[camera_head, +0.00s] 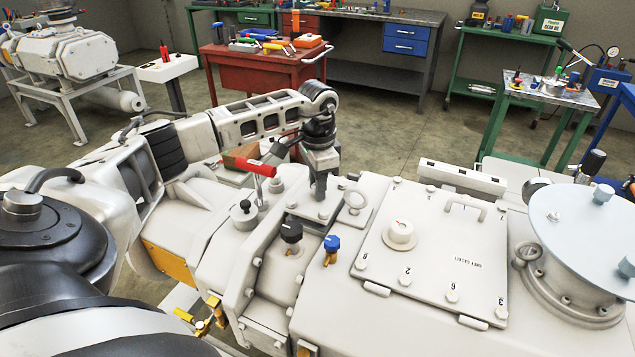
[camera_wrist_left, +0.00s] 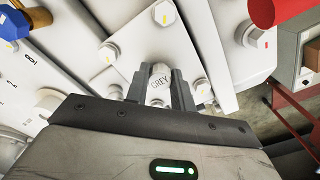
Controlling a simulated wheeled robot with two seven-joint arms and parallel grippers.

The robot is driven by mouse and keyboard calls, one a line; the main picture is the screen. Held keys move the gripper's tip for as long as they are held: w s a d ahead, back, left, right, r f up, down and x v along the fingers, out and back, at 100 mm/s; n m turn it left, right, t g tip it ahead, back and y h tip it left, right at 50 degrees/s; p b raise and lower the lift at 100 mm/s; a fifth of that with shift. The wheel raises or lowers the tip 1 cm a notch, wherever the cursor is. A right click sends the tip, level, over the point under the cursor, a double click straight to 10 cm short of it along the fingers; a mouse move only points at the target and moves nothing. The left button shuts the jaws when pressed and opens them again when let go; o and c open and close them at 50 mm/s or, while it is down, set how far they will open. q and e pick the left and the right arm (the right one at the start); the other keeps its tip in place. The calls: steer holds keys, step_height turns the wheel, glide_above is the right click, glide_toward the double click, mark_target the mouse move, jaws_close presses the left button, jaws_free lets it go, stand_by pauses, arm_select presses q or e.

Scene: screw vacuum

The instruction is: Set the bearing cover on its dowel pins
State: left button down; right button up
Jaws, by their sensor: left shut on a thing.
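My left gripper (camera_head: 321,188) points straight down over the pale machine housing, at a small light grey plate that I take for the bearing cover (camera_head: 309,209). My right gripper is not in view.
A bolted hatch (camera_head: 440,250) lies to the right. A red cart (camera_head: 245,75) and benches stand behind, with open floor between.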

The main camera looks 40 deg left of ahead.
arm_select(q)
steer(key=shift+r+p, duration=0.1)
steer(key=shift+p, duration=0.2)
stand_by(0.4)
steer(key=shift+f+b, duration=0.45)
steer(key=shift+f, duration=0.5)
steer(key=c, duration=1.1)
jaws_free()
steer(key=shift+f, duration=0.1)
steer(key=shift+r, duration=0.35)
step_height(320, 180, up, 16)
steer(key=b, duration=0.1)
steer(key=shift+f, duration=0.25)
